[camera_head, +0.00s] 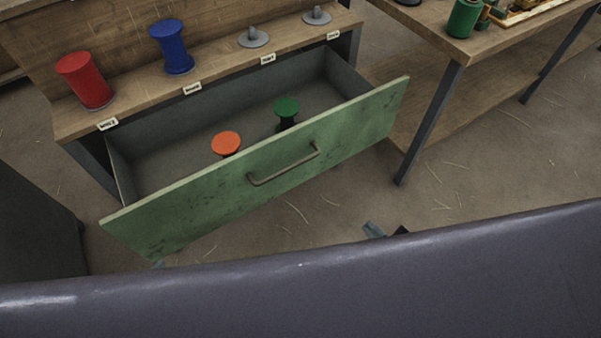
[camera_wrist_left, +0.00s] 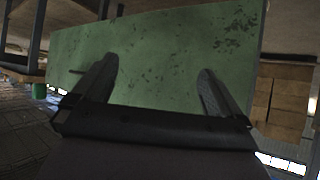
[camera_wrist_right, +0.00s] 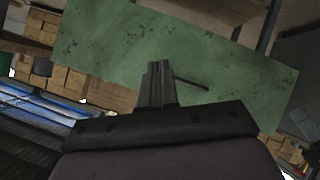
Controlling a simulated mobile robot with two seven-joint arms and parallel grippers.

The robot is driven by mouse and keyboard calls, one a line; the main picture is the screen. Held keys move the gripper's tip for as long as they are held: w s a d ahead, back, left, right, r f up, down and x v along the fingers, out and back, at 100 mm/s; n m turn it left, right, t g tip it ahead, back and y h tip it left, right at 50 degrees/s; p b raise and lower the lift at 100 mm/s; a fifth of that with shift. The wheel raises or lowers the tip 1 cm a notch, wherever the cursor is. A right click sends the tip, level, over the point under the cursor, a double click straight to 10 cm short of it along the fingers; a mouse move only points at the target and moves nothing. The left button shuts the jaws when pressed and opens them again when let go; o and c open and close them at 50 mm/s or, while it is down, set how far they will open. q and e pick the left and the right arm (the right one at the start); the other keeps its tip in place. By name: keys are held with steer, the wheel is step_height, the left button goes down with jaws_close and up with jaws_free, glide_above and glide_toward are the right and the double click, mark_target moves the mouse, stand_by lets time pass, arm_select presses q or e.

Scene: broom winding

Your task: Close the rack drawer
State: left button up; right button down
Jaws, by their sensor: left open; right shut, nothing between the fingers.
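The rack drawer is pulled out, with its green front (camera_head: 260,178) tilted across the head view and a metal handle (camera_head: 284,167) on it. Inside stand an orange spool (camera_head: 226,142) and a green spool (camera_head: 286,108). My left gripper (camera_wrist_left: 157,68) is open, its fingers pointing at the green front (camera_wrist_left: 170,50). My right gripper (camera_wrist_right: 157,65) is shut and empty, pointing at the front beside the handle (camera_wrist_right: 191,83). In the head view only a small part of the right gripper (camera_head: 385,231) shows. I cannot tell whether either gripper touches the front.
A red spool (camera_head: 85,80) and a blue spool (camera_head: 171,47) stand on the rack top beside two grey holders (camera_head: 253,37). A wooden table (camera_head: 488,45) is at right. A dark cabinet (camera_head: 35,190) is at left. My purple-grey body hides the foreground.

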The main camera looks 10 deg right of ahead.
steer(key=w+a+n+t+y+b, duration=0.15)
steer(key=w+n+b, duration=0.25)
steer(key=n, duration=1)
steer(key=n+t+y+b, duration=0.2)
steer(key=n+b, duration=0.2)
steer(key=n, duration=1.4)
glide_toward(302, 163)
steer(key=r+x, duration=0.1)
steer(key=x, duration=0.5)
steer(key=shift+w+a+f+g, duration=0.1)
steer(key=shift+w+f+g, duration=0.15)
steer(key=shift+w+f, duration=0.3)
